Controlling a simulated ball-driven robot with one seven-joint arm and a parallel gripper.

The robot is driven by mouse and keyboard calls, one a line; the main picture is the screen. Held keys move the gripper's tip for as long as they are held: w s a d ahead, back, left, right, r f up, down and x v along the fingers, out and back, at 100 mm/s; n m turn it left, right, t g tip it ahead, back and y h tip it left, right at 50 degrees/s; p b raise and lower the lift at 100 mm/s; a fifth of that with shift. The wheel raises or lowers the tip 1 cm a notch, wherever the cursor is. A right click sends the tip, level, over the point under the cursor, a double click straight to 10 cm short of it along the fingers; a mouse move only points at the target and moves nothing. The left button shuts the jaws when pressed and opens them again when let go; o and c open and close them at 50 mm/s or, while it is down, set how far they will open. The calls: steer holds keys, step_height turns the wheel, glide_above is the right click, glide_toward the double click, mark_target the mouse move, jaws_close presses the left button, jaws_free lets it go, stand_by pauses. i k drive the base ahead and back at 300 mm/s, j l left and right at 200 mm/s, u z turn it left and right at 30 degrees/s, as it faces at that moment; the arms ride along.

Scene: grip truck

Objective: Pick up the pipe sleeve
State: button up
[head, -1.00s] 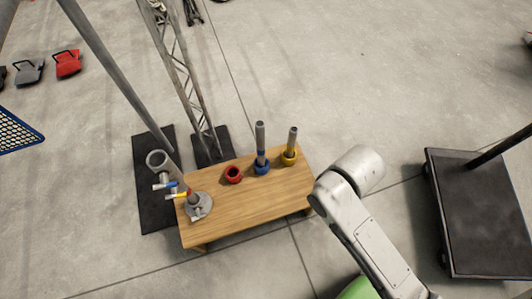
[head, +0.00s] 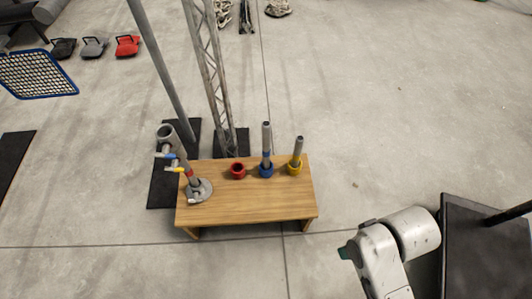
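A low wooden table (head: 245,205) stands ahead of me in the head view. On its left end, a tilted grey pipe piece with a wide round open end (head: 166,132) and blue and yellow side parts rises from a round grey base (head: 198,192). A red ring (head: 238,171), a blue ring (head: 266,171) and a yellow ring (head: 294,168) stand along the back edge. Grey posts rise from the blue and yellow rings; the red one is empty. I cannot tell which of these is the pipe sleeve. My arm shows at the lower right, apart from the table; no gripper fingers show.
A dark flat cart (head: 478,245) with a post stands at the right, close to my arm. A grey pole (head: 158,70) and a lattice mast (head: 207,65) rise behind the table from dark mats. The concrete floor in front of the table is clear.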

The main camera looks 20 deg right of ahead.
mark_target(165, 134)
steer(key=i+l, duration=0.2)
steer(key=i, duration=0.15)
steer(key=i+l+u, duration=0.65)
steer(key=i+l, duration=0.25)
steer(key=u, duration=0.65)
